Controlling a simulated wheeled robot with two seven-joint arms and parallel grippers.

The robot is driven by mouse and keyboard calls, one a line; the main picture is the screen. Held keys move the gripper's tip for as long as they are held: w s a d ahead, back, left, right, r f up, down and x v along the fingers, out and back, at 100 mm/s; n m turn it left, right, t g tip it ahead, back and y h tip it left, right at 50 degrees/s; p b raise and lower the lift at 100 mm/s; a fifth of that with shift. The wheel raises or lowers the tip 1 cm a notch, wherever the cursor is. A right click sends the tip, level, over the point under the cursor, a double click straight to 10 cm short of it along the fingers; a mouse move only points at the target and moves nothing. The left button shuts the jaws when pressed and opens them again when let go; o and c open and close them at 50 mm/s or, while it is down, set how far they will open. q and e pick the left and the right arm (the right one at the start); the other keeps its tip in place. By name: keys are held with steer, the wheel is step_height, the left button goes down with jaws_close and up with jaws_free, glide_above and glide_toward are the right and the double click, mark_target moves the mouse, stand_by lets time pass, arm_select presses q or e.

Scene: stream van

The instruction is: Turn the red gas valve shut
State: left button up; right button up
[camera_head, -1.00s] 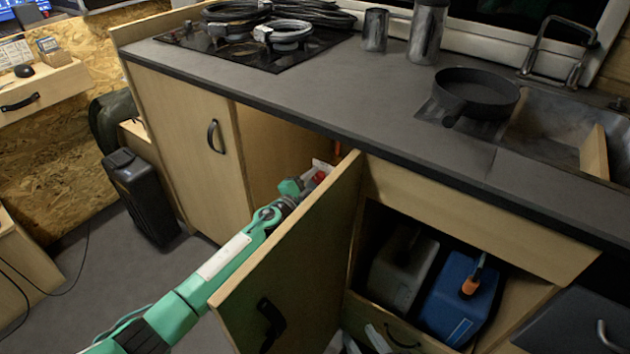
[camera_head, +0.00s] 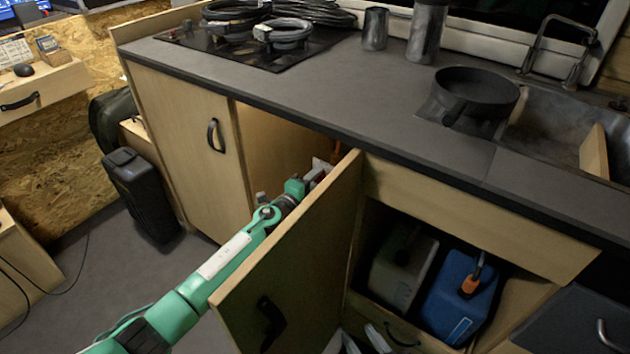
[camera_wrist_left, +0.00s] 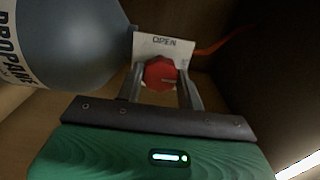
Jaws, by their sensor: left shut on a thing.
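The red gas valve (camera_wrist_left: 160,73) is a round red knob in front of a white plate marked OPEN (camera_wrist_left: 163,46). The fingers of my left gripper (camera_wrist_left: 161,88) are on either side of the knob, shut on it. In the head view my left arm reaches into the open cupboard below the counter; the open door (camera_head: 300,255) hides part of it, and I cannot make out the knob there. A grey-blue propane bottle (camera_wrist_left: 75,40) stands to the left of the valve in the wrist view. My right gripper (camera_head: 366,340) shows only partly at the bottom edge, and its opening is unclear.
An orange hose (camera_wrist_left: 218,42) runs right from behind the plate. The cupboard door stands close along my left arm's right side. A blue canister (camera_head: 459,296) and a grey canister (camera_head: 402,270) are in the right compartment. The counter (camera_head: 330,100) is above.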

arm_select(q)
steer(key=shift+f, duration=0.1)
steer(key=o, duration=1)
steer(key=p+v, duration=0.2)
steer(key=v, duration=1.1)
steer(key=shift+s+a, duration=0.25)
steer(key=shift+s, duration=0.1)
arm_select(e)
steer(key=shift+s+d+f+g+h, duration=0.1)
steer(key=shift+d+f+g+h, duration=0.1)
steer(key=shift+d+g+h, duration=0.3)
steer(key=shift+s+d+f+g+h, duration=0.1)
steer(key=shift+d+f+g+h, duration=0.05)
steer(key=shift+d+g, duration=0.5)
steer(key=shift+s+d+f+g+h, duration=0.1)
steer(key=shift+d+f+g+h, duration=0.1)
steer(key=shift+d+g+h, duration=0.35)
steer(key=shift+d, duration=0.15)
